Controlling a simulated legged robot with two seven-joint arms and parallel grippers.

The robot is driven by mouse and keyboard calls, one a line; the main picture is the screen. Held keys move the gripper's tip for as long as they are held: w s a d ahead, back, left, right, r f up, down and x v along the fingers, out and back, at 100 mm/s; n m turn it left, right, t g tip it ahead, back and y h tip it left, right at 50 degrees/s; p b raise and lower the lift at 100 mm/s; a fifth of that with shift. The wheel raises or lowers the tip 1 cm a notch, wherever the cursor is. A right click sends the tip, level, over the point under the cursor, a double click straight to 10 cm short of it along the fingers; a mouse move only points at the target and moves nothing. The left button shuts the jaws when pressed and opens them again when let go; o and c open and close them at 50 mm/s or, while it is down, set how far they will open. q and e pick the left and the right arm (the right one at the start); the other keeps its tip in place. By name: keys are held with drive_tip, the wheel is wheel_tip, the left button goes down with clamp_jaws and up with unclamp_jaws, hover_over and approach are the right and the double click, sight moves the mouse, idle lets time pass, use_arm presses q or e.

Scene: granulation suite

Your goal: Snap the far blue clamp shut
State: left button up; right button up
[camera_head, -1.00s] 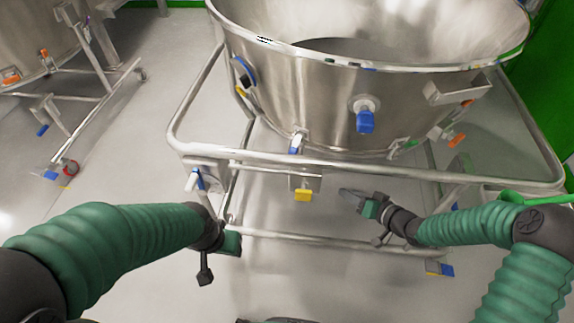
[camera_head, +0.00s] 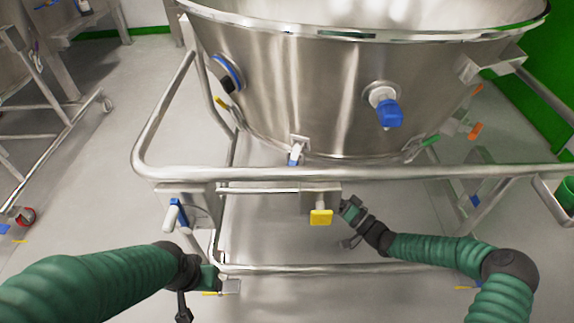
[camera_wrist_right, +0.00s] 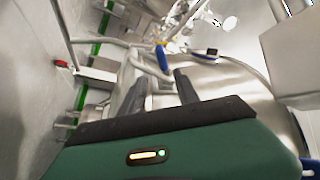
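A blue-handled clamp (camera_head: 295,152) sits on the lower rim of the steel vessel (camera_head: 330,95) in the head view. Another blue-handled clamp (camera_head: 178,213) hangs on the frame at left. I cannot tell which is the far one. My right gripper (camera_head: 347,207) is just right of a yellow handle (camera_head: 321,217), below the vessel, partly hidden by the frame. In the right wrist view its fingers (camera_wrist_right: 160,85) stand apart with nothing between them, and a blue handle (camera_wrist_right: 163,57) shows beyond them. My left gripper (camera_head: 228,286) is low at left, near the lower frame bar; its fingers are unclear.
A steel tube rail (camera_head: 400,174) runs around the vessel, above my right gripper. A blue-capped port (camera_head: 388,112) and a blue-ringed port (camera_head: 229,73) stick out of the vessel wall. Another wheeled frame (camera_head: 70,125) stands at left. The floor between is clear.

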sight(288, 165)
drive_tip(key=w+a+b, duration=0.1)
drive_tip(key=a, duration=0.1)
drive_tip(key=w+a+r+b, duration=0.1)
drive_tip(key=w+a, duration=0.1)
drive_tip(key=a, duration=0.1)
drive_tip(key=w+a+b, duration=0.1)
drive_tip(key=a, duration=0.2)
drive_tip(key=shift+w+a+r, duration=0.1)
drive_tip(key=shift+w+r, duration=0.1)
drive_tip(key=w, duration=0.1)
drive_tip(key=w+a+r+b, duration=0.1)
drive_tip(key=w+a, duration=0.1)
drive_tip(key=shift+r+b, duration=0.3)
drive_tip(key=shift+b, duration=0.05)
drive_tip(key=shift+a+r, duration=0.1)
drive_tip(key=shift+a, duration=0.25)
drive_tip(key=shift+d, duration=0.1)
drive_tip(key=c, duration=0.8)
use_arm(q)
wheel_tip(288, 165, down, 6)
drive_tip(key=a, duration=0.1)
drive_tip(key=shift+a, duration=0.3)
use_arm(e)
clamp_jaws()
drive_tip(key=shift+d, duration=0.1)
use_arm(q)
drive_tip(key=shift+r, duration=0.1)
